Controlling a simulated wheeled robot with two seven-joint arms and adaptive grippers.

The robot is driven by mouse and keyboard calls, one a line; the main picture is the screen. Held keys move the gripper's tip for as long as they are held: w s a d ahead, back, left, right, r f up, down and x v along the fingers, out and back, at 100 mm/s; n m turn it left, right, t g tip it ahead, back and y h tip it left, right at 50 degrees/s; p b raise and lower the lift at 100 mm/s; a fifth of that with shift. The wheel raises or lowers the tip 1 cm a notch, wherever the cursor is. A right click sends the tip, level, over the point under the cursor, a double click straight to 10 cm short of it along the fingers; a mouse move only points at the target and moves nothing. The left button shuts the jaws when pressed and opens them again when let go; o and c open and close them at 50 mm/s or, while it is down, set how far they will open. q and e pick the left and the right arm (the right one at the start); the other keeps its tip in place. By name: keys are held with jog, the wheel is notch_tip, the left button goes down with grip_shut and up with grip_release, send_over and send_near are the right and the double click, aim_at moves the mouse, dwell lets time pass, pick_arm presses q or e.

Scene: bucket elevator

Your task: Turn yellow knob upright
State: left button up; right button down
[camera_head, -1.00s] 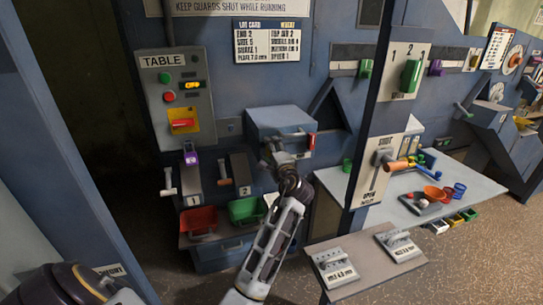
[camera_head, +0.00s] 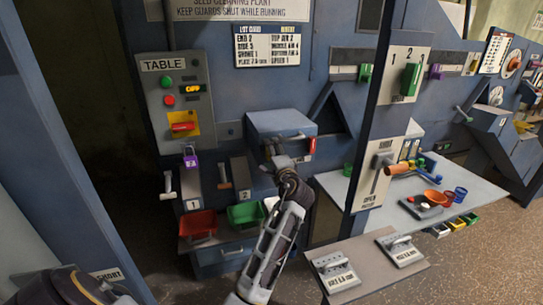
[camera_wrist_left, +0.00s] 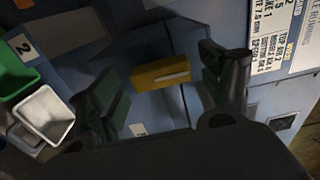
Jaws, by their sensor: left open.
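The yellow knob (camera_wrist_left: 160,72) shows in the left wrist view as a bar on a blue face, its long side running left to right in that picture, slightly tilted. My left gripper (camera_wrist_left: 168,88) is open, with one dark finger on each side of the knob and visible gaps to both. Whether the knob lies at finger depth I cannot tell. In the head view my left gripper (camera_head: 278,158) is at the front of the blue box (camera_head: 282,120), and the yellow knob cannot be made out there. My right gripper is not in view.
The green bin (camera_wrist_left: 14,72) and white bin (camera_wrist_left: 45,115) lie left in the wrist view. A red bin (camera_head: 198,223) stands below the box in the head view. The TABLE panel (camera_head: 178,98) is left of the box, and a post (camera_head: 371,130) stands to its right.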

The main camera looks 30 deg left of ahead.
pick_arm(q)
jog(key=v, duration=0.7)
jog(key=shift+d, duration=0.15)
dwell(0.3)
jog(key=shift+s, duration=0.15)
